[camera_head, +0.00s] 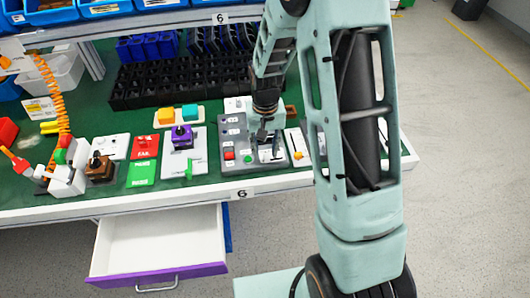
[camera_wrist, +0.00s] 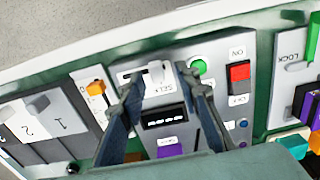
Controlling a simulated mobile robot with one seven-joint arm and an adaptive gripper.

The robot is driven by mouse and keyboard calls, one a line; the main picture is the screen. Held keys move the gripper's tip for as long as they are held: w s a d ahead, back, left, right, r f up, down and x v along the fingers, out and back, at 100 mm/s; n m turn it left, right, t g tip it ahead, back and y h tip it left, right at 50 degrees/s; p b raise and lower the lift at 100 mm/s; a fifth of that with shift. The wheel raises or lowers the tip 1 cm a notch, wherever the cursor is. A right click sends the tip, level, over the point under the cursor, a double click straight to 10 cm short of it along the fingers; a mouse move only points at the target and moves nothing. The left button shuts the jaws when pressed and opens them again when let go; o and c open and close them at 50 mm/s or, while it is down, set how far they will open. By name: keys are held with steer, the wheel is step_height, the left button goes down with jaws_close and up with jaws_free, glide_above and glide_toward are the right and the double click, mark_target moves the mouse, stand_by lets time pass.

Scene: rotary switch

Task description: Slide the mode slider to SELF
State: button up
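The mode slider is a white knob (camera_wrist: 157,72) on a dark slot in a grey control panel (camera_wrist: 215,95). A small white label (camera_wrist: 158,88), apparently reading SELF, lies beside the slot. The slot extends to the left of the knob in the wrist view. My gripper (camera_wrist: 160,74) is open, with its two fingertips on either side of the knob and visible gaps between them and it. In the head view my gripper (camera_head: 265,146) is low over the panel's right part (camera_head: 213,150) and hides most of the slider.
A green button (camera_wrist: 200,66) and a red rocker switch (camera_wrist: 239,73) with ON and OFF labels sit close to the slider. An orange-knob slider plate (camera_head: 296,150) stands right of the panel. Black bins (camera_head: 180,83) line the back. An open drawer (camera_head: 160,243) hangs below the bench.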

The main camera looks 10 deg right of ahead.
mark_target(265, 156)
step_height(265, 156, up, 10)
stand_by(0.3)
steer(key=shift+r, duration=0.1)
stand_by(0.3)
